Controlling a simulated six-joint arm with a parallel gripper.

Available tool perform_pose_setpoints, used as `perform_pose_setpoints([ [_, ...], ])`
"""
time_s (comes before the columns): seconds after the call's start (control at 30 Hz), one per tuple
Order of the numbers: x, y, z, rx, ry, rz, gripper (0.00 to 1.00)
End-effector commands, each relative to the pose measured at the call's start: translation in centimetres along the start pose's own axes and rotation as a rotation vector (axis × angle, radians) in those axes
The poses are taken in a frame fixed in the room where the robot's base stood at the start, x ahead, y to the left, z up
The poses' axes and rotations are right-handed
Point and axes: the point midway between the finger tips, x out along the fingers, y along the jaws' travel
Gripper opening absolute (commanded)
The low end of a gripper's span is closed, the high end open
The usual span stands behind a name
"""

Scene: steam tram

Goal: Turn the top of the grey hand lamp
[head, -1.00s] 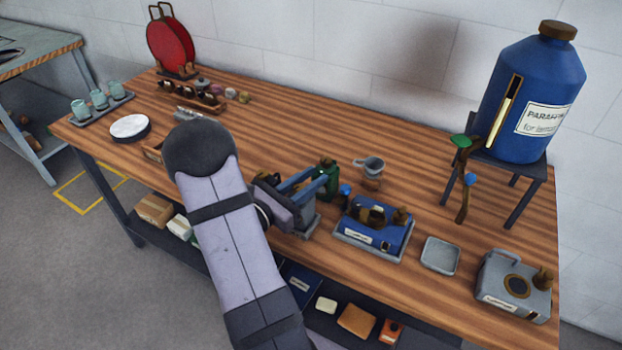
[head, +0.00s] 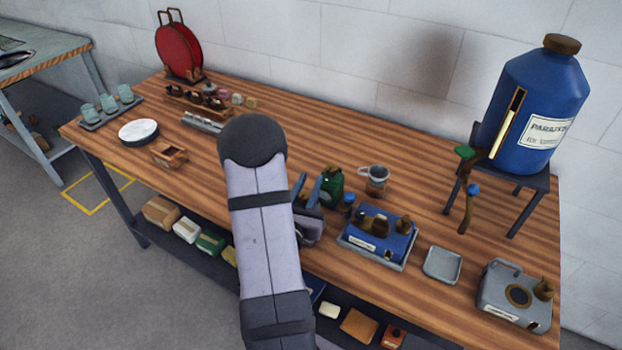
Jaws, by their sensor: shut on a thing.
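My gripper (head: 307,196) is low over the front middle of the bench, mostly hidden behind my own arm. Its blue-grey fingers show just right of the arm. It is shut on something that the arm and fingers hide. A grey body (head: 311,237) shows beneath it, apparently the grey hand lamp standing on the bench. The lamp's top and how far it is turned cannot be made out.
A green bottle (head: 331,187) and a grey cup (head: 375,178) stand close behind the gripper. A blue paraffin tank (head: 535,110) stands back right.

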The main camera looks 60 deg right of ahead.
Motion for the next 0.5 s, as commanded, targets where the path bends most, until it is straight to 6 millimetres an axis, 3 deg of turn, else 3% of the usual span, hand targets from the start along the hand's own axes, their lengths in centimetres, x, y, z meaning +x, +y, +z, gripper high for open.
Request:
perform_pose_setpoints([
  [0.5,0.07,0.21,0.12,0.0,-0.006,0.04,0.01],
])
